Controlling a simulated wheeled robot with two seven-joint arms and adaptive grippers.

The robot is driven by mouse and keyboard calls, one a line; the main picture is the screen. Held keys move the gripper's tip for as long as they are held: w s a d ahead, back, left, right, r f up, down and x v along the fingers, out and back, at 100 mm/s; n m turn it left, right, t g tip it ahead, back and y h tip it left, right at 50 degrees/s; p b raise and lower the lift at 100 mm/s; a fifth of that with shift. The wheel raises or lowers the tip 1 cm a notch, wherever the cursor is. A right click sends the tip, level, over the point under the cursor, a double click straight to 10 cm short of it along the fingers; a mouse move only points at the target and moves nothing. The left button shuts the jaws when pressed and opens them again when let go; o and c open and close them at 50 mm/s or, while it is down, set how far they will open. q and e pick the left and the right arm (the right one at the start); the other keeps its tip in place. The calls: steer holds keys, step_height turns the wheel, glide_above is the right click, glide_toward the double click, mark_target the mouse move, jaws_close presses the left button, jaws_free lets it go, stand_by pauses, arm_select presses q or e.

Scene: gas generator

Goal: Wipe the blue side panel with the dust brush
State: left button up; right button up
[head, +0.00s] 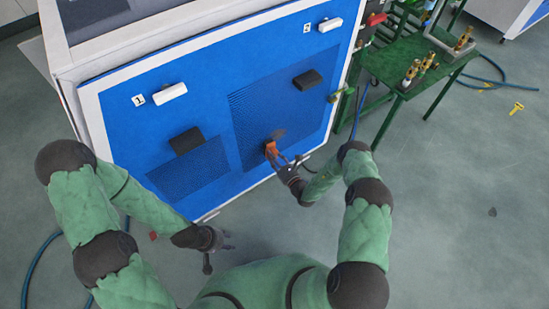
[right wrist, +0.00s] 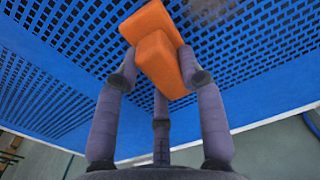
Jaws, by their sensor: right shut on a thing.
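The blue side panel (head: 215,75) fills the side of a white-framed machine, with dark mesh areas in its lower half. My right gripper (head: 274,156) is shut on the orange dust brush (head: 270,147) at the right mesh area. In the right wrist view, the gripper's fingers (right wrist: 158,80) hold the orange brush (right wrist: 152,22) close to the blue mesh (right wrist: 60,50); its bristles are hidden, so contact cannot be told. A dark smudge (head: 278,133) shows on the mesh just above the brush. My left gripper (head: 218,248) is open and empty, below the panel's lower edge.
Black handles (head: 186,140) and white latches (head: 172,93) stick out from the panel. A green metal table (head: 425,70) with brass fittings stands to the right. Blue hoses (head: 490,82) lie on the floor. The grey floor (head: 450,200) at right is mostly clear.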

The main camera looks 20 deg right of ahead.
steer(key=shift+w+a, duration=0.2)
steer(key=shift+w, duration=0.4)
steer(key=shift+d, duration=0.15)
